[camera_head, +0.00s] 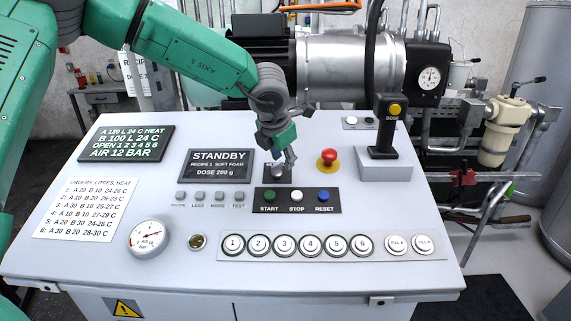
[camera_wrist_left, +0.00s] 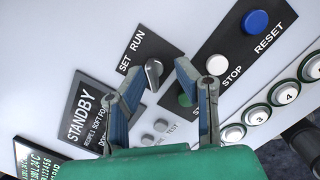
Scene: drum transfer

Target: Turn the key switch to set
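The key switch (camera_wrist_left: 153,74) is a small metallic key on a dark plate labelled SET and RUN. In the head view the key switch (camera_head: 277,173) sits just above the START button, partly covered by my gripper. My left gripper (camera_head: 284,160) reaches down to it from above. In the left wrist view my left gripper (camera_wrist_left: 160,72) is open, its two blue-grey fingers apart on either side of the key. I see no clear contact with the key. Which label the key points to is hard to tell. My right gripper is not in view.
START (camera_head: 270,195), STOP (camera_head: 296,195) and RESET (camera_head: 323,195) buttons lie just below the switch. A red mushroom button (camera_head: 328,158) and the dose lever (camera_head: 386,125) stand to the right. The display (camera_head: 216,166) reads STANDBY. Numbered buttons (camera_head: 311,245) line the front.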

